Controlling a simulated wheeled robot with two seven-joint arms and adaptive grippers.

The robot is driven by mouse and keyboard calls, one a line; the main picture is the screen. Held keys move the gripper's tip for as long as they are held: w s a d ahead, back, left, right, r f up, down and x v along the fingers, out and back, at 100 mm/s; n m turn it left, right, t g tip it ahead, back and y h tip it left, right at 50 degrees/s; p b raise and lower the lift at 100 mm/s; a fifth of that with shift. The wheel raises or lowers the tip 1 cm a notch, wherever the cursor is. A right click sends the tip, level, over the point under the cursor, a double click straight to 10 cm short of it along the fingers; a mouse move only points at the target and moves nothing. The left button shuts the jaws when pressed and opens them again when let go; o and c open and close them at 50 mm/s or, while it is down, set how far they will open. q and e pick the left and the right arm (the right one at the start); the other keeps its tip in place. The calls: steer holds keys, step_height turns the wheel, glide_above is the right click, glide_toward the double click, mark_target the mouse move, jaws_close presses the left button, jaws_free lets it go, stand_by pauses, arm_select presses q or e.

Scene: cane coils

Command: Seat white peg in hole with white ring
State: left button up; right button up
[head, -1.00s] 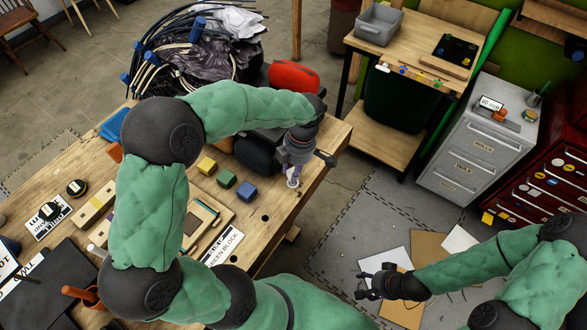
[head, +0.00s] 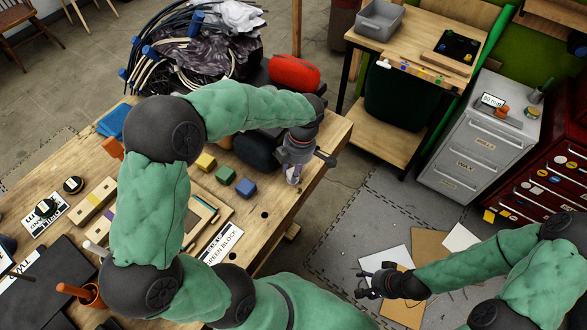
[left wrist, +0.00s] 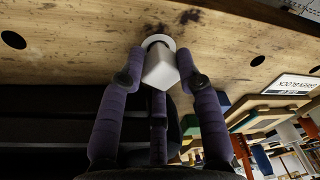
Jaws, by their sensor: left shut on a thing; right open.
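My left gripper (head: 293,174) is over the far right end of the wooden bench, pointing down. In the left wrist view its purple fingers (left wrist: 160,80) are shut on the white peg (left wrist: 160,70). The white ring (left wrist: 147,41) lies on the bench just past the peg's far end. A dark sliver of hole shows inside the ring, and the peg covers the rest. I cannot tell how far the peg's end is in the hole. My right gripper (head: 372,281) is open and empty, above the floor at the lower right.
Yellow (head: 205,161), green (head: 225,175) and blue (head: 246,187) blocks stand on the bench near my left arm. A bare hole (head: 264,215) is in the bench's front part. A dark bulky item (head: 256,152) and a red case (head: 294,72) lie behind.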

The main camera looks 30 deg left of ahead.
arm_select(q)
steer(key=shift+f+b, duration=0.4)
steer(key=shift+f, duration=0.2)
steer(key=o, duration=1)
steer(key=shift+r, duration=0.1)
step_height(320, 180, up, 12)
steer(key=w+d, duration=0.1)
steer(key=shift+w, duration=0.3)
